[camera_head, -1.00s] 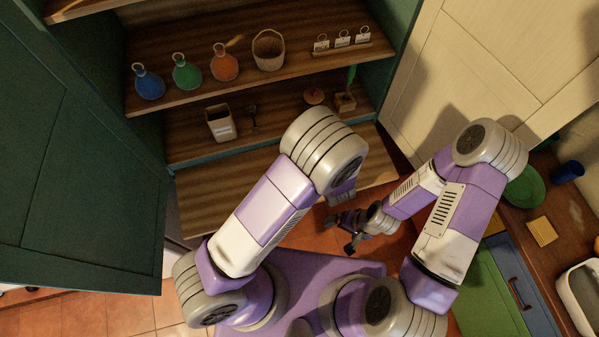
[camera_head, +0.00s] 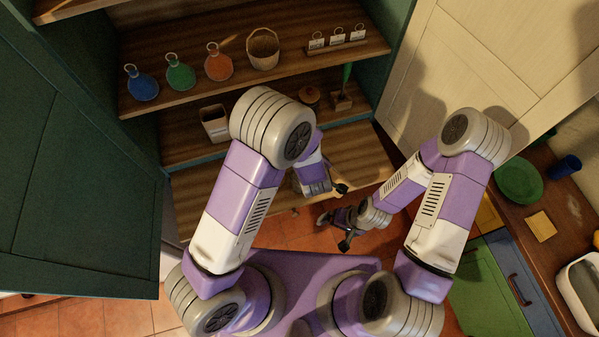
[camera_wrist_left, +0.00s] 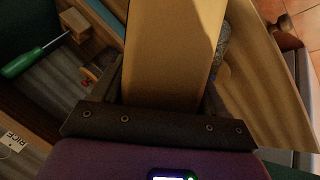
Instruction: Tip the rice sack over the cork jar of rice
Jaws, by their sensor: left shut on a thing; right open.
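In the left wrist view my left gripper (camera_wrist_left: 163,85) is shut on a broad tan, flat-sided thing, which I take to be the rice sack (camera_wrist_left: 172,50). It fills the view's middle, and its far end is out of frame. In the head view my left gripper shows only partly, below the forearm, and the sack cannot be made out. A grey speckled rounded thing (camera_wrist_left: 223,48) shows behind the sack's right edge; I cannot tell whether it is the cork jar of rice. My right gripper (camera_head: 335,230) is open and empty, low over the floor before the shelf.
The upper shelf holds blue (camera_head: 142,86), green and orange flasks, a woven basket (camera_head: 263,50) and a label rack (camera_head: 337,40). Below stand a white container (camera_head: 215,124), a round brown thing (camera_head: 309,96) and a wooden block (camera_head: 342,101) with a green-handled tool. My left arm hides part of the shelves.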

